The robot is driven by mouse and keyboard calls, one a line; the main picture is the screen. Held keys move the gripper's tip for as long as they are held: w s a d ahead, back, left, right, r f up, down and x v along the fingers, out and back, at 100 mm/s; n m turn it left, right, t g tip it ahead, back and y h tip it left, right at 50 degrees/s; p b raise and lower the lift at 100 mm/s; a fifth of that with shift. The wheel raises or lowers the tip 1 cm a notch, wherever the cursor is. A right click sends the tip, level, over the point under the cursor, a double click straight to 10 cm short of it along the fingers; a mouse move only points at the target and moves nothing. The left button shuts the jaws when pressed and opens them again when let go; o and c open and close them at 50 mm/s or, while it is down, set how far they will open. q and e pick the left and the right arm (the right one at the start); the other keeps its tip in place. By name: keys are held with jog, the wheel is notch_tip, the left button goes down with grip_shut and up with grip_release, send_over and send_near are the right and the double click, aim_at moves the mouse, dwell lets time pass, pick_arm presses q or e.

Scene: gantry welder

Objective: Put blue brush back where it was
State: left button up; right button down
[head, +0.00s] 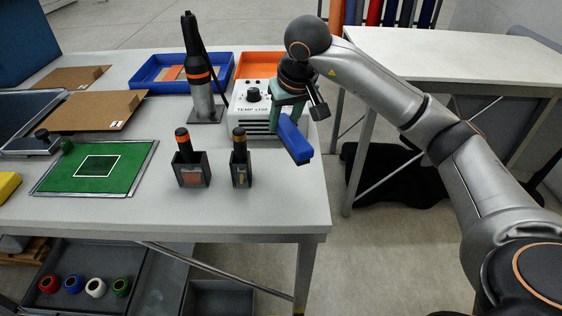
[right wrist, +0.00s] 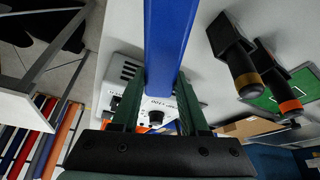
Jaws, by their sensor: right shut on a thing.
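The blue brush (head: 294,140) is a long blue block, held above the right end of the table, in front of the temperature control box. My right gripper (head: 290,108) is shut on it, and the brush hangs tilted below the jaws. In the right wrist view the blue brush (right wrist: 168,45) sits between the two green fingers of my right gripper (right wrist: 158,100) and extends out past them. Whether the brush touches the box or table cannot be told. My left gripper is not in view.
The white control box (head: 252,106) stands behind the brush. A blue tray (head: 150,84) and orange tray (head: 262,60) lie behind. The front right table corner is clear.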

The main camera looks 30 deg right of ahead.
aim_at(293, 131)
jog(key=f, duration=0.4)
jog(key=shift+s+f, duration=0.25)
jog(key=shift+f, duration=0.15)
jog(key=shift+w+f, duration=0.1)
jog(key=shift+f, duration=2)
jog(key=shift+f, duration=0.2)
jog(key=shift+c, duration=2.1)
grip_release()
jog(key=shift+r, duration=0.1)
jog(key=shift+r, duration=0.45)
jog(key=v, duration=1.1)
jog(key=shift+s+r, duration=0.15)
jog(key=shift+s, duration=0.05)
